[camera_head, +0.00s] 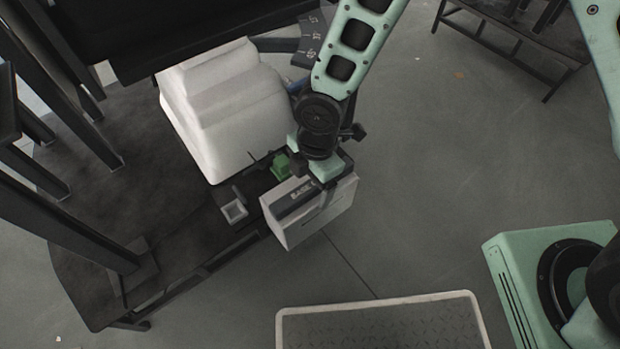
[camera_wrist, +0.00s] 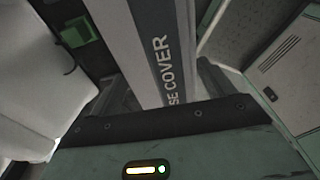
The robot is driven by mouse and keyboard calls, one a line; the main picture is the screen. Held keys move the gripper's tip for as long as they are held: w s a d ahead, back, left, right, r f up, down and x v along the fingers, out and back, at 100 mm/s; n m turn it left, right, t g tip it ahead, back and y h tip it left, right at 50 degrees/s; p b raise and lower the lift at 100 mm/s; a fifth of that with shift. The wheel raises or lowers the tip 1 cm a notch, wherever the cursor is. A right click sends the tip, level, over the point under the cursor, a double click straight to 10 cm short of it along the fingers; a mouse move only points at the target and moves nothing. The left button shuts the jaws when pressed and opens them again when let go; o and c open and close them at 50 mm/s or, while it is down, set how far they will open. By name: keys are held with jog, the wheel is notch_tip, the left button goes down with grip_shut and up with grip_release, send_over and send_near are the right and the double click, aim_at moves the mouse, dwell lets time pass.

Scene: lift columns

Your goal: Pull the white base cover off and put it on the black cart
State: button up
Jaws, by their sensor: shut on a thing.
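The white base cover (camera_head: 318,220) is a box-like panel with a dark band, and part of the lettering "BASE COVER" shows on it. My gripper (camera_head: 325,180) is shut on its upper edge and holds it at the right end of the dark platform. In the wrist view the cover (camera_wrist: 143,35) runs up between my fingers, with its lettering readable in part. The fingertips are mostly hidden behind the gripper body and the cover. The black cart cannot be made out with certainty; a dark surface with a pale rim (camera_head: 380,325) lies at the bottom middle.
A stepped white housing (camera_head: 225,105) stands on the dark platform (camera_head: 120,190), close to my gripper's left. A green block (camera_head: 281,167) and a small pale square tray (camera_head: 234,210) sit beside it. Dark posts crowd the left. Open grey floor (camera_head: 440,200) lies to the right.

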jog(key=shift+r, duration=0.2)
dwell(0.3)
jog(key=shift+r+p, duration=3.6)
jog(key=shift+r, duration=0.1)
